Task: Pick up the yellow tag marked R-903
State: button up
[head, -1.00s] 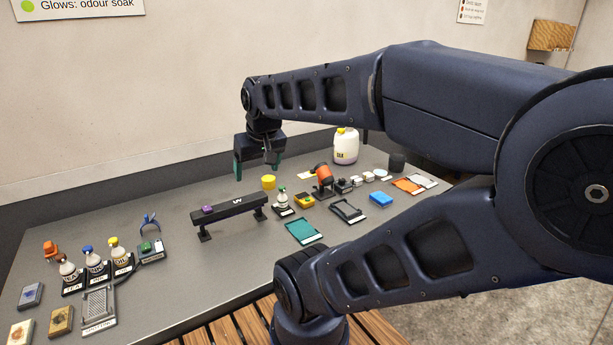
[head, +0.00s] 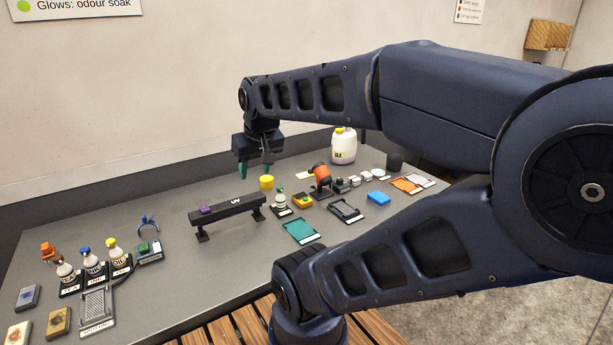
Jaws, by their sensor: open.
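My gripper (head: 256,171) is open and empty, pointing down above the back of the table, left of that piece. A yellow round thing (head: 266,182) stands just below and right of the fingers in the picture; it looks like a tub or roll rather than a flat tag. I cannot tell the fingers' exact height.
A black UV bar (head: 228,207) stands in front of my gripper. A small bottle (head: 281,199), an orange device (head: 320,178) and a white jug (head: 343,147) stand to the right. Bottles in holders (head: 93,262) fill the left front. The table's back left is clear.

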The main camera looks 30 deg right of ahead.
jog(key=w+d+r+m+g, duration=0.15)
jog(key=w+d, duration=0.25)
jog(key=w, duration=0.4)
jog(key=w+d+r+m, duration=0.2)
jog(key=w+d+m, duration=0.15)
jog(key=w, duration=0.45)
jog(key=w+d+r+m, duration=0.15)
jog(key=w+d, duration=0.25)
jog(key=w, duration=0.4)
jog(key=m+g, duration=0.3)
jog(key=m, duration=0.9)
send_over(306, 173)
jog(key=s+d, duration=0.1)
jog(key=d, duration=0.2)
notch_tip(306, 173, down, 30)
jog(key=shift+n, duration=0.25)
jog(key=f, duration=0.5)
jog(key=shift+s+a, duration=0.15)
jog(key=shift+a, duration=0.05)
jog(key=shift+d+f, duration=0.2)
jog(key=shift+f, duration=1.05)
jog(key=shift+d+f, duration=0.2)
jog(key=shift+f, duration=1)
grip_shut()
